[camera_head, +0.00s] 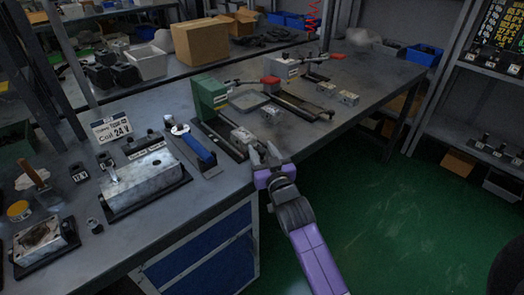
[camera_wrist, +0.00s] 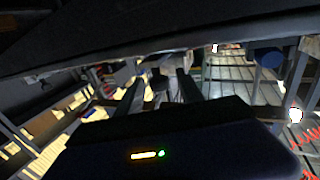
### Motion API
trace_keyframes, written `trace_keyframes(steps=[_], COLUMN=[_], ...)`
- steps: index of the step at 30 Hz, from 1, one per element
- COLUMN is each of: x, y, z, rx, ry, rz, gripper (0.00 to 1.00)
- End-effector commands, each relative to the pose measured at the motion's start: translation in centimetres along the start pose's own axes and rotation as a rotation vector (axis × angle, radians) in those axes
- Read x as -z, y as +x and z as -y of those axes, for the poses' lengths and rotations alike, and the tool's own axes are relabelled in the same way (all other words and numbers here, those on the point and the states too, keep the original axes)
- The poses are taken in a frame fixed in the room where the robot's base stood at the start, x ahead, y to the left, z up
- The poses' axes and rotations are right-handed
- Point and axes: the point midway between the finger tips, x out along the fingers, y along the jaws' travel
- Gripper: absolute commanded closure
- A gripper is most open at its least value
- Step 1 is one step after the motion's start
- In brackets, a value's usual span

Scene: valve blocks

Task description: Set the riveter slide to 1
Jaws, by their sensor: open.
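A green-ended fixture (camera_head: 211,95) stands on the bench with a dark rail running from it towards the front edge. A grey metal block (camera_head: 242,135) sits at the near end of that rail; I take it for the riveter slide, but no number mark is readable. My gripper (camera_head: 264,153), on my purple arm, is open at the bench's front edge, just right of and nearer than the block. I cannot tell whether a finger touches it. In the wrist view my two fingers (camera_wrist: 158,92) stand apart; the view is tilted and no slide is clear there.
A metal housing (camera_head: 146,180) and a "Coil 24 V" sign (camera_head: 111,127) stand further left. Green floor is free at right.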

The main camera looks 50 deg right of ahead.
Motion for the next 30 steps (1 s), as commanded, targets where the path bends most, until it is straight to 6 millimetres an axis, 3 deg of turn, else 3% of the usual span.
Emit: trace_keyframes(steps=[2,9,30], x=[0.00,0.02,0.02], y=[-0.01,-0.03,-0.04], z=[0.00,0.00,0.00], rx=[0.000,0.000,0.000], ry=[0.000,0.000,0.000], rz=[0.000,0.000,-0.001], gripper=[0.56,1.00,1.00])
